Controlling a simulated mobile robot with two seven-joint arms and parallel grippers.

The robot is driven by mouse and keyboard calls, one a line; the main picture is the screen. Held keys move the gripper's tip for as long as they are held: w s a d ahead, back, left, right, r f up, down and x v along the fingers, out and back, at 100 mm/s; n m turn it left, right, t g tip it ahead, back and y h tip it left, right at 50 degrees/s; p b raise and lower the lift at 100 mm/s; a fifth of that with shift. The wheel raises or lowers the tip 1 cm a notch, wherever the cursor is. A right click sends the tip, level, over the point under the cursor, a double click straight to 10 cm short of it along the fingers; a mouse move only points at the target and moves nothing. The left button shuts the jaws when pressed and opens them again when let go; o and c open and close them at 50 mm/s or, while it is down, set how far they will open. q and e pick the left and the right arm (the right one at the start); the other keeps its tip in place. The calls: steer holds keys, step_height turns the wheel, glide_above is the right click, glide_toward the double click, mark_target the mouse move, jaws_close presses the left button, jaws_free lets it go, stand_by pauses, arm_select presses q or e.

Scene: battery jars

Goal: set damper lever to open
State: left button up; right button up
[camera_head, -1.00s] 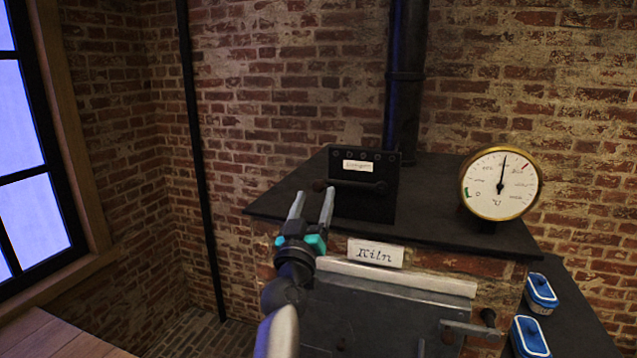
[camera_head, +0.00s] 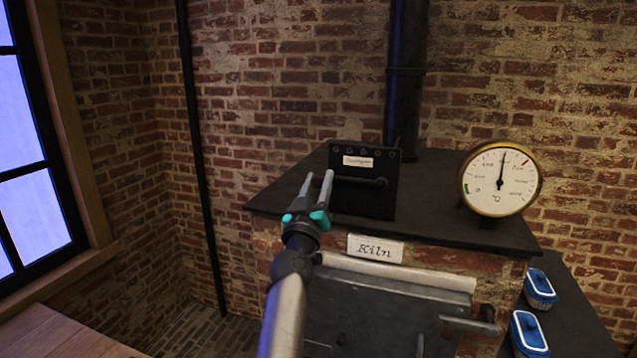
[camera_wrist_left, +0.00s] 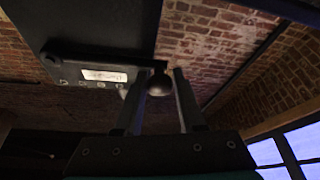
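The damper box (camera_head: 363,205) is a black plate on the kiln top, with a white label (camera_head: 357,161) and a row of small dots along its top. Its black lever (camera_head: 360,181) lies about level, from a hub at the right toward the left. My left gripper (camera_head: 318,178) is at the lever's left end, its fingers hiding the knob in the head view. In the left wrist view the round knob (camera_wrist_left: 159,85) shows between the two separated fingers, with a gap on the right; contact on the left is unclear. My right gripper is out of view.
A brass-rimmed dial gauge (camera_head: 500,179) stands on the kiln top (camera_head: 440,222) at the right. A dark flue pipe (camera_head: 405,80) rises behind the damper box. Below are the Kiln sign (camera_head: 375,249) and a door latch (camera_head: 470,325). Two blue-lidded jars (camera_head: 529,333) stand lower right.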

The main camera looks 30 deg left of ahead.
arm_select(q)
jaws_close()
steer(key=shift+d, duration=0.1)
stand_by(0.8)
